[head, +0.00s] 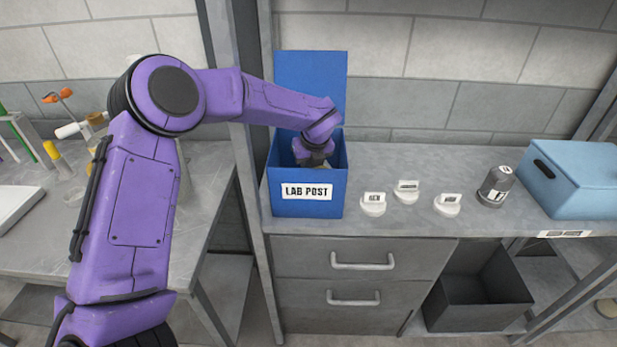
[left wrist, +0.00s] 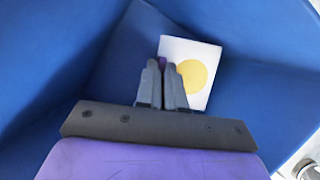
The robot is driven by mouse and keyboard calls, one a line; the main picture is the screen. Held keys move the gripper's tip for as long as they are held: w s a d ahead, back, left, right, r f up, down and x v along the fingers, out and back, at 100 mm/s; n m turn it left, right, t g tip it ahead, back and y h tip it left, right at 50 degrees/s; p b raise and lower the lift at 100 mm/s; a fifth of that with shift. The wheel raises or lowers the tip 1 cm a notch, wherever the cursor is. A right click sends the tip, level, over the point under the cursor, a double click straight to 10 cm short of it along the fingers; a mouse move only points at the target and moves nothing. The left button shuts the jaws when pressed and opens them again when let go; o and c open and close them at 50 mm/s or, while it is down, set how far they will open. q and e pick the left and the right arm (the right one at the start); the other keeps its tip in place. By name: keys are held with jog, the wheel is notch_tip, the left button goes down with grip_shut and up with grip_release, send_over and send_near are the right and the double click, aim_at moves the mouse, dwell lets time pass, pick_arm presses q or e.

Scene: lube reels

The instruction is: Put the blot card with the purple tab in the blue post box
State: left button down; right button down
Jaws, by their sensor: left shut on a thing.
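The blue post box (head: 307,194) labelled LAB POST stands on the grey bench with its lid (head: 310,85) raised behind. My left arm reaches over it, and my left gripper (head: 312,158) points down into its opening. In the left wrist view my left gripper (left wrist: 163,82) is shut on the blot card (left wrist: 190,68), a white card with a yellow round blot. A bit of its purple tab (left wrist: 161,62) shows by the fingertips. Blue box walls surround the card. I cannot tell whether the card touches the box floor. The head view hides the card. My right gripper is not in view.
Several white round labelled holders (head: 406,193) and a dark grey canister (head: 495,187) stand right of the box. A light blue crate (head: 575,180) is at the far right. A grey upright post (head: 246,120) stands close left of the box.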

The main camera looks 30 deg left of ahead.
pick_arm(q)
notch_tip(320, 180, down, 5)
jog(key=shift+f+p, duration=0.15)
jog(key=shift+p, duration=0.4)
jog(key=shift+f+b, duration=0.3)
jog(key=c, duration=1.3)
grip_release()
jog(key=shift+o, duration=0.2)
jog(key=shift+r, duration=0.2)
jog(key=b+v, duration=0.2)
jog(key=v, duration=1)
